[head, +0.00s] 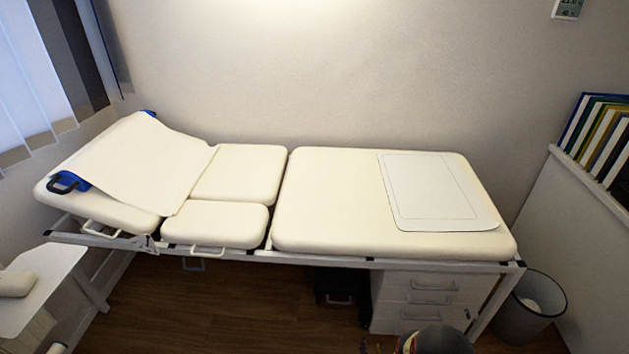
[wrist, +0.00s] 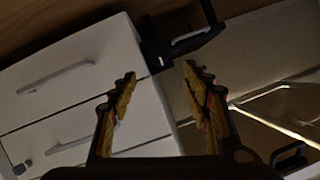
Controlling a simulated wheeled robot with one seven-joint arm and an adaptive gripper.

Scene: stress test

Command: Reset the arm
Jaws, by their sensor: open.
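My gripper (wrist: 158,85) shows in the wrist view with its two yellow-lined fingers spread apart. It is open, and nothing is between the fingers. Behind it is the white drawer unit (wrist: 80,75). In the head view a small part of my arm (head: 437,341) shows at the bottom edge, in front of the drawer unit (head: 420,290); the fingers cannot be made out there.
A cream examination bed (head: 330,205) stands along the wall, with a white sheet (head: 440,192) on its right part. A grey waste bin (head: 530,305) stands at right. A white side table (head: 40,285) is at left. Wooden floor (head: 220,310) is clear at lower left.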

